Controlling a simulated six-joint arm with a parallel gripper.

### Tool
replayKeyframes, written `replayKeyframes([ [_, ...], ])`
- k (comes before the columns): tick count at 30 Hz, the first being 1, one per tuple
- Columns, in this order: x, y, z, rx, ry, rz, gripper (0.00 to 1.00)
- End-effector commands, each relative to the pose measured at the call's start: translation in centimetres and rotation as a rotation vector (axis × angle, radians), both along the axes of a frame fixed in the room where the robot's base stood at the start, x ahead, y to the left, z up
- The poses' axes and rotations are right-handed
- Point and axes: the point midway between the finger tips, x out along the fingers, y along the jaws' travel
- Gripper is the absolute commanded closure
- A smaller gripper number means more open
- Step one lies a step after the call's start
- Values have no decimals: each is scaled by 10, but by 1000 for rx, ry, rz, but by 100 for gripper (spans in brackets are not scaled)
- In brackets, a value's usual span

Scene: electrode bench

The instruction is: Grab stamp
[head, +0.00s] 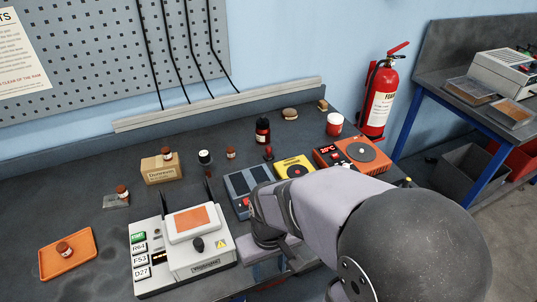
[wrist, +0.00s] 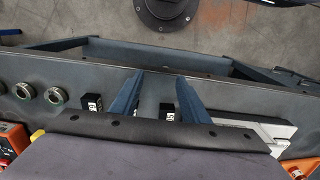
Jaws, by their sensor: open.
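A small dark piece with a reddish-brown knob (head: 268,153) stands upright on the bench behind the blue-grey device in the head view; it may be the stamp, but it is too small to be sure. In the head view my arm hides most of the gripper. The knobbed piece is well behind my gripper and is not seen in the wrist view.
A white device (head: 192,262) stands left of my arm. Near the knobbed piece are a yellow device (head: 294,167), an orange hotplate (head: 363,155) and a dark bottle (head: 262,132). A cardboard box (head: 160,170) and orange tray (head: 50,262) lie left.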

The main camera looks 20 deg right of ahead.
Motion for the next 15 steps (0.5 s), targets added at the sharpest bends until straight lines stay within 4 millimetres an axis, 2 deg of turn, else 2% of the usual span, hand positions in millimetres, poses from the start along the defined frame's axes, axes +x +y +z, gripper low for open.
replayKeyframes([
  [10, 2, -1, 1, -2, -5, 2, 60],
  [13, 15, -5, 7, -14, -46, 20, 60],
  [15, 32, -8, 8, -20, -96, -8, 60],
])
